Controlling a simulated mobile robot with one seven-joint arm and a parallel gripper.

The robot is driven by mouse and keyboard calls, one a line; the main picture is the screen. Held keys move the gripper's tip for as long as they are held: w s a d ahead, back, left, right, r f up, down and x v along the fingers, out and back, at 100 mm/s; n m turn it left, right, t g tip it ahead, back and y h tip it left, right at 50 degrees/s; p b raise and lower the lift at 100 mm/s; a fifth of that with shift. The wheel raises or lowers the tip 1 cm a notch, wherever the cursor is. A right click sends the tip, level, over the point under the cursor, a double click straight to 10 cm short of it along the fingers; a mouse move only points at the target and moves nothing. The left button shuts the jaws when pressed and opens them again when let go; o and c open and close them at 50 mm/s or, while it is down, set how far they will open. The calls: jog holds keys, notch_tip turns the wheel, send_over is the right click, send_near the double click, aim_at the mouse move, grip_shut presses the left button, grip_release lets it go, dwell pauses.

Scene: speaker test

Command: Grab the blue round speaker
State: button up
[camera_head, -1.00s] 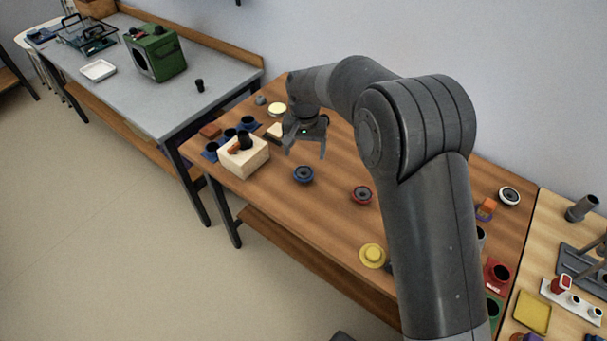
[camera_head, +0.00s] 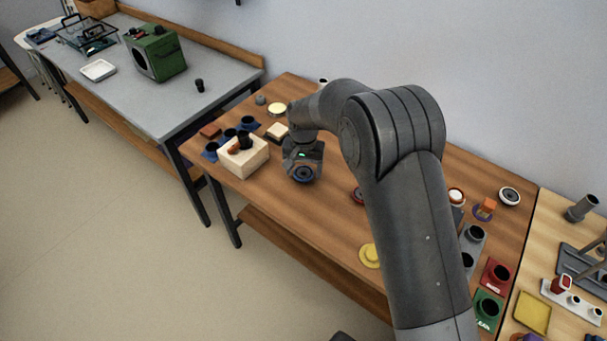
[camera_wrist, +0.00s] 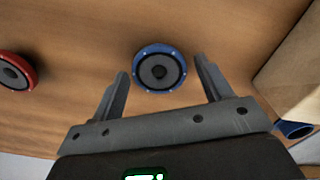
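The blue round speaker (camera_wrist: 159,69) has a blue rim and a dark grey cone. It lies face up on the wooden table, and in the head view it (camera_head: 304,175) shows just below my gripper. My gripper (camera_wrist: 162,75) is open, with one finger on each side of the speaker's lower part in the wrist view. No contact between fingers and speaker is visible. In the head view my gripper (camera_head: 303,164) hangs low over the speaker and partly hides it.
A red round speaker (camera_wrist: 14,71) lies to the left in the wrist view. A pale wooden block holder (camera_head: 243,158) stands close on the other side, beside blue cups (camera_head: 229,134). A yellow round piece (camera_head: 370,255) lies nearer the table's front edge. Bare tabletop surrounds the speaker.

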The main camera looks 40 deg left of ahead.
jog(key=c, duration=1)
jog(key=shift+o, duration=0.2)
jog(key=shift+r, duration=0.15)
